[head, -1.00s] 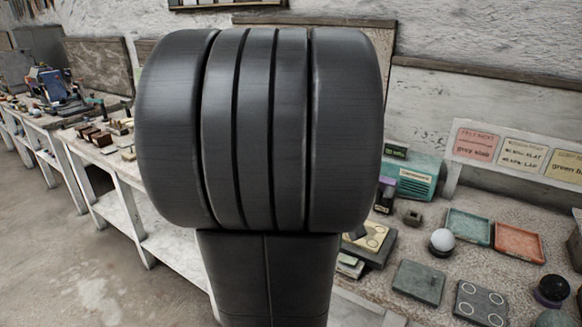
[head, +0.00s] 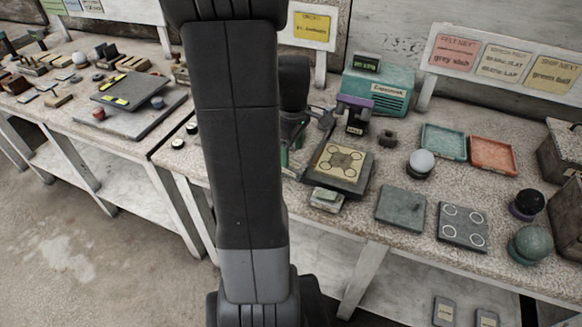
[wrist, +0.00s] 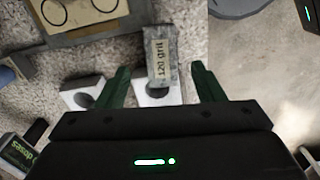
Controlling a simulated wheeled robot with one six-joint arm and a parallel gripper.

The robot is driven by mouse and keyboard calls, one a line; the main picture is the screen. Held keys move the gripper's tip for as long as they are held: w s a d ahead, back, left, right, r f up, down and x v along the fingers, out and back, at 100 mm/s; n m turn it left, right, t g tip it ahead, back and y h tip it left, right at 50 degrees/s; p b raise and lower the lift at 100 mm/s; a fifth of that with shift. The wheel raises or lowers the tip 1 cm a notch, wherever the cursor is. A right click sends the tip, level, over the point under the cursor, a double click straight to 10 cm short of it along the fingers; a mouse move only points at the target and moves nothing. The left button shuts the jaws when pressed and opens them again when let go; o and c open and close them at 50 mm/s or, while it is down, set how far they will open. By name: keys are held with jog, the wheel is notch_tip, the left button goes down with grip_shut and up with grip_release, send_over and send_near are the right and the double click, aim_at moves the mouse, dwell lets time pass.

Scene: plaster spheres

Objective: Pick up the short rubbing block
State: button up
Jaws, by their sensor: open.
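My gripper (wrist: 160,68) is open, with one green finger on each side of the block and a gap at both sides. In the head view my arm hides the block and most of my gripper.
A second white hollowed piece (wrist: 84,93) sits just left of the left finger. In the head view a ringed plate (head: 341,163), a teal machine (head: 378,92) and a white ball (head: 421,161) stand on the speckled bench.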

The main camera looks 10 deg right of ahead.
aim_at(291, 163)
jog(key=shift+a+f, duration=0.2)
jog(key=shift+f, duration=2.5)
